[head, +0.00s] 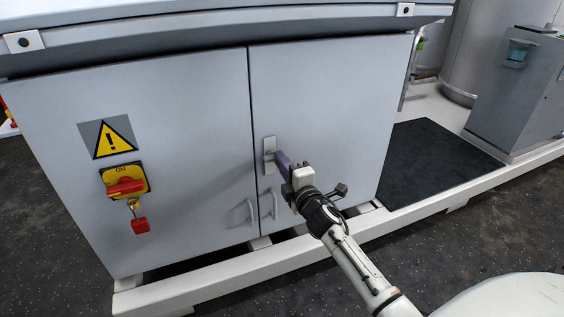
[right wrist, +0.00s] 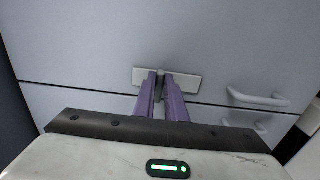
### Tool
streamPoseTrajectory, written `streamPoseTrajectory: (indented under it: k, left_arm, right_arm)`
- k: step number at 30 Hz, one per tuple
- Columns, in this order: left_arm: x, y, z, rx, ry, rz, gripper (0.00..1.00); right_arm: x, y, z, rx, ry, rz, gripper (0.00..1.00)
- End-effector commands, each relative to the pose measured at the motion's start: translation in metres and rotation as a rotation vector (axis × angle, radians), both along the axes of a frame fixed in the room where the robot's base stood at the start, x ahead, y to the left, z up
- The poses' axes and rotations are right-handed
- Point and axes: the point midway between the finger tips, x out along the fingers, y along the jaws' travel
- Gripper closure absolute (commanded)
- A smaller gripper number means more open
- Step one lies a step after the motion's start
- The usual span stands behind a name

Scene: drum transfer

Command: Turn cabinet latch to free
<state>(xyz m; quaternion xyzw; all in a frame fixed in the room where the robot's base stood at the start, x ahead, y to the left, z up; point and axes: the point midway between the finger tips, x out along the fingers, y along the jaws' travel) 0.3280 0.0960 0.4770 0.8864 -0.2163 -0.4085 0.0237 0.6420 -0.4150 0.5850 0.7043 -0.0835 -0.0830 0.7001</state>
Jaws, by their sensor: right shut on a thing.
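The cabinet latch (head: 268,153) is a light grey plate on the right door, beside the seam between the two doors. In the right wrist view the latch plate (right wrist: 185,80) has a small knob at its middle, between my finger tips. My right gripper (head: 281,160) has purple fingers and reaches the latch from the lower right. In the right wrist view the right gripper (right wrist: 161,84) is shut on the latch knob, which the fingers partly hide. My left gripper is not in either view.
Two door handles (head: 274,204) stick out below the latch. The left door (head: 190,200) carries a warning sign (head: 108,139) and a red and yellow switch (head: 125,181) with a red padlock (head: 139,225). A white base rail (head: 230,272) runs along the floor. Both doors are closed.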

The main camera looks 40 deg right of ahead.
Motion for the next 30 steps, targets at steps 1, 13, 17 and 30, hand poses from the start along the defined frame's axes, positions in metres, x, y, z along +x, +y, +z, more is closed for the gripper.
streamPoseTrajectory:
  k: [1, 13, 17, 30]
  left_arm:
    - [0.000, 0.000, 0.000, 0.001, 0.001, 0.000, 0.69]
    - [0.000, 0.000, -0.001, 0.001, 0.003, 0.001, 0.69]
    - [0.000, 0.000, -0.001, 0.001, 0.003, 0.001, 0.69]
    - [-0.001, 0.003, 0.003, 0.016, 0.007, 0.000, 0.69]
  right_arm:
    - [0.000, 0.001, 0.000, 0.010, -0.002, 0.001, 1.00]
    - [0.000, 0.001, 0.000, 0.014, -0.003, 0.001, 0.84]
    - [0.000, 0.001, 0.000, 0.012, -0.003, 0.001, 0.70]
    - [-0.020, 0.005, 0.001, 0.011, -0.001, 0.001, 0.70]
